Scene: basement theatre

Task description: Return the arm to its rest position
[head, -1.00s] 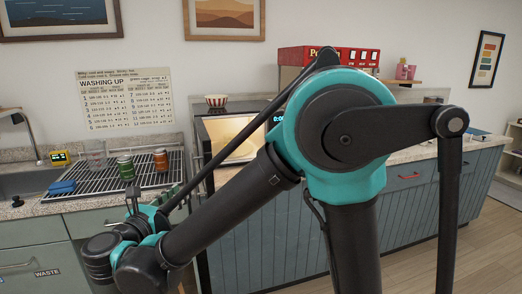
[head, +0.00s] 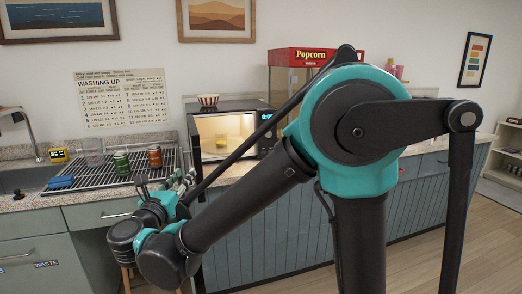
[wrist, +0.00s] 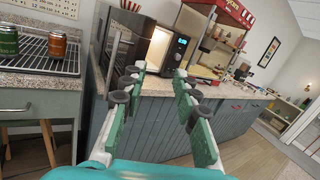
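My arm is bent in front of the counter, held up in the free space before it. In the head view my gripper (head: 184,181) is small and partly hidden by the arm, low in front of the counter. In the wrist view my gripper (wrist: 157,75) has its two green fingers spread apart with nothing between them. It points toward the counter front and the lit microwave (wrist: 158,50), and touches nothing that I can see.
The microwave (head: 226,115) is lit inside, with a small yellow thing (head: 250,155) in it. A green can (head: 122,163), an orange can (head: 154,156) and a blue sponge (head: 61,182) are on the drying rack. A popcorn machine (head: 303,57) stands behind my arm. Floor at right is clear.

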